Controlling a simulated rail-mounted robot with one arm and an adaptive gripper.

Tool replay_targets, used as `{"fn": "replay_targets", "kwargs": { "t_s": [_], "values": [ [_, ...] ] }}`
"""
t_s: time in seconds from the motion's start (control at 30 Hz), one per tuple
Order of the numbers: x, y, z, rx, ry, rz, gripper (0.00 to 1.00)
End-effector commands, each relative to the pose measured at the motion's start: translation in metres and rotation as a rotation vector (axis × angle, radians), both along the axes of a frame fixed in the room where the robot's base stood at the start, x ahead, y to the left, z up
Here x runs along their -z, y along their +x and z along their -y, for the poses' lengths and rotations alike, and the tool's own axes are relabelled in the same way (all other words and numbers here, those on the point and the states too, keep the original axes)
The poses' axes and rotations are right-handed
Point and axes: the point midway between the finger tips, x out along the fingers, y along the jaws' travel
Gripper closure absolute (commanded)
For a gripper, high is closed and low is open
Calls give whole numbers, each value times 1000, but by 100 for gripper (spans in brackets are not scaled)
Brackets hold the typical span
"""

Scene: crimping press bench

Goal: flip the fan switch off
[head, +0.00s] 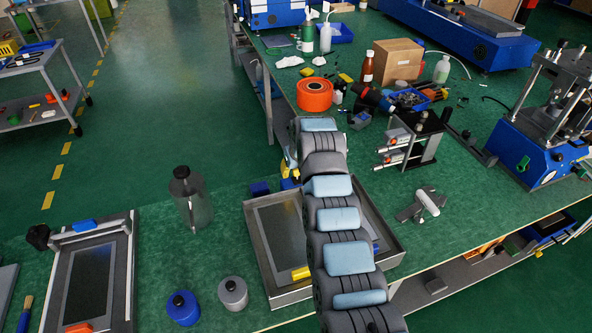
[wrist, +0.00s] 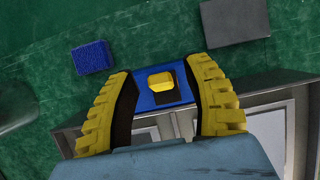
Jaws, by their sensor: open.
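A small blue plate (wrist: 146,98) with a raised yellow piece (wrist: 160,81) and a dark patch beside it lies between my fingers in the wrist view. It looks like the switch, but no label is readable, and its on or off position cannot be told. In the head view it is mostly hidden by my arm; a bit of blue (head: 287,184) shows there. My gripper (wrist: 158,68), with ribbed yellow fingers, is open, one finger on each side of the plate. I cannot see contact. No fan is clearly identifiable.
A metal tray (head: 256,250) lies just in front of the switch. A blue block (wrist: 93,57) sits to its left and a grey plate (wrist: 235,20) behind to its right. A clear bottle (head: 194,205) stands farther left. An orange roll (head: 314,95) and a clamp stand (head: 428,140) are behind.

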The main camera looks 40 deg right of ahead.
Motion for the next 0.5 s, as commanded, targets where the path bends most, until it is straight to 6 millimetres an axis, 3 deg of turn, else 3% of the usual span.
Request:
{"fn": "replay_targets", "kwargs": {
  "t_s": [0.1, 0.27, 0.3, 0.5],
  "values": [
    [0, 0, 0, 0, 0, 0, 50],
    [0, 0, 0, 0, 0, 0, 96],
    [0, 0, 0, 0, 0, 0, 100],
    [1, 0, 0, 0, 0, -1, 100]
  ]
}}
